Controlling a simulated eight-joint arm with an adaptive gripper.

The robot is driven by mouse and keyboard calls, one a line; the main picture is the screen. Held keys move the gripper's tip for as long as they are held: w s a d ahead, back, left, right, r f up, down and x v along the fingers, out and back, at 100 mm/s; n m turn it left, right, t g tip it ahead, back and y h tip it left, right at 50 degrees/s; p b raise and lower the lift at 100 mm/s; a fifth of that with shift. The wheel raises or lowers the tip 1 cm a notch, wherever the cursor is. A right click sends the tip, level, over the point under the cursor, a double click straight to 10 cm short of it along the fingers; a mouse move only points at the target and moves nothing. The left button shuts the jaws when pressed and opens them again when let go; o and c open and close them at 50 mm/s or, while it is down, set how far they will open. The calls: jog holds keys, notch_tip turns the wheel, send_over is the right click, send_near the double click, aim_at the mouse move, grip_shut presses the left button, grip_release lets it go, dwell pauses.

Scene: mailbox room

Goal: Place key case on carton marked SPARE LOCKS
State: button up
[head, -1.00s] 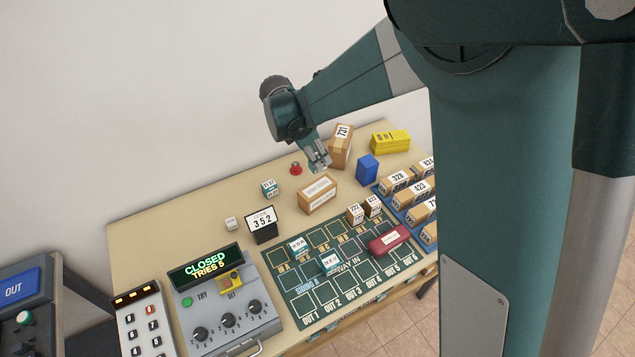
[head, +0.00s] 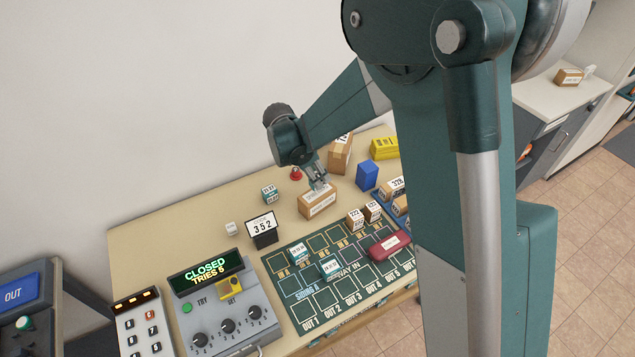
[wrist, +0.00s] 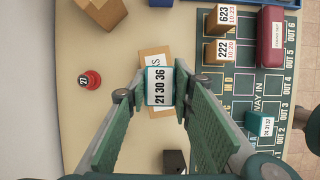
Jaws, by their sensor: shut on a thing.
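My gripper (wrist: 160,94) is shut on a small teal block with a white top reading 21 30 36, which I take for the key case (wrist: 159,86). In the head view my gripper (head: 319,183) is over a brown carton (head: 317,206). In the wrist view the carton (wrist: 152,56) lies under the held case, which hides most of its white label; only a final S or so shows. I cannot read SPARE LOCKS in full. I cannot tell whether the case touches the carton.
A red round-based item (head: 295,174) is left of the carton; a tall carton (head: 340,155) and blue block (head: 367,174) stand behind and right. The green marked board (head: 313,299) carries small blocks and a maroon case (head: 388,244).

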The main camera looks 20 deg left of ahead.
jog(key=shift+f, duration=1.75)
jog(key=shift+f, duration=0.1)
jog(key=o, duration=0.9)
jog(key=shift+r, duration=0.25)
jog(key=v, duration=1.1)
jog(key=shift+s+a+r, duration=0.1)
jog(key=shift+r, duration=0.25)
